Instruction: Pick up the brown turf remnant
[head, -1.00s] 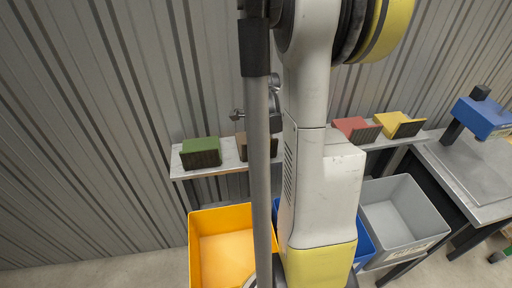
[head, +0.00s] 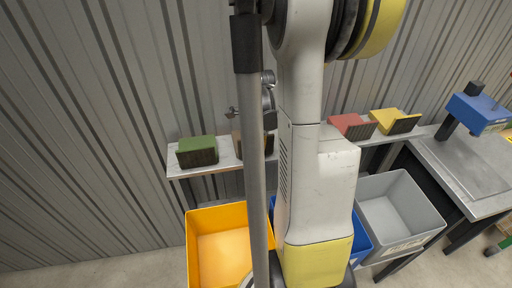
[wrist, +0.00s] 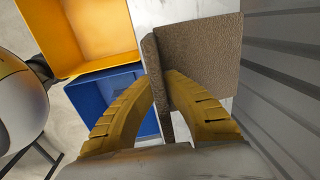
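The brown turf remnant (wrist: 208,58) is an L-shaped piece with a wide fuzzy face and a thin upright wall on its left. In the wrist view it is at the top, over the pale shelf. My gripper (wrist: 161,80) has two ribbed yellow fingers, one on each side of that thin wall. The tips are close together and look shut on the wall. In the head view only a sliver of the remnant (head: 236,144) shows; my arm hides most of it. Whether it rests on the shelf or is clear of it I cannot tell.
The shelf (head: 210,166) also holds a green piece (head: 197,151), a red piece (head: 351,125) and a yellow piece (head: 395,121). Yellow (head: 220,246), blue (head: 361,241) and grey (head: 398,212) bins stand below. A ribbed metal wall (head: 90,120) is close behind. A bench (head: 470,170) is at right.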

